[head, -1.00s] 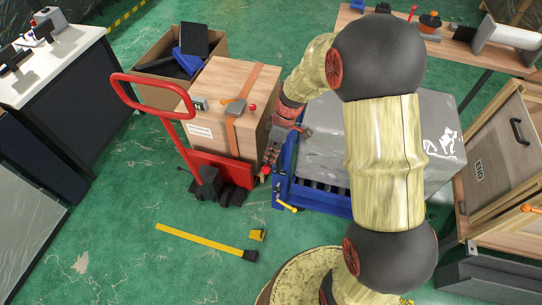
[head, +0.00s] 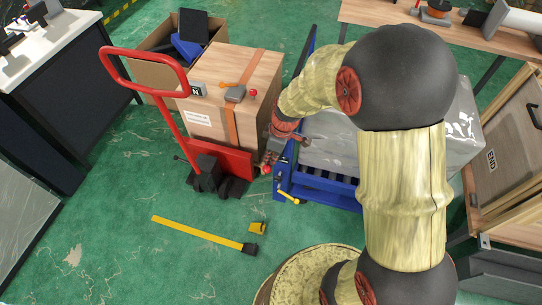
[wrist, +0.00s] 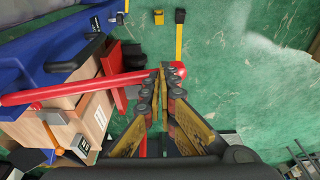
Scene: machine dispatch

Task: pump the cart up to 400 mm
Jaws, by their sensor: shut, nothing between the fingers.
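A blue cart (head: 318,196) with rollers, a grey wrapped block (head: 340,143) on top and a yellow-tipped lever (head: 288,197) stands in the middle; its blue frame fills the upper left of the wrist view (wrist: 40,48). My gripper (head: 268,160) is low between truck and cart. Contact is unclear.
A yellow tape strip (head: 195,232) and a small yellow block (head: 257,228) lie on the green floor in front. An open cardboard box (head: 150,38) stands behind the crate. Benches stand at left (head: 60,50) and upper right (head: 390,17). The front-left floor is mostly clear.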

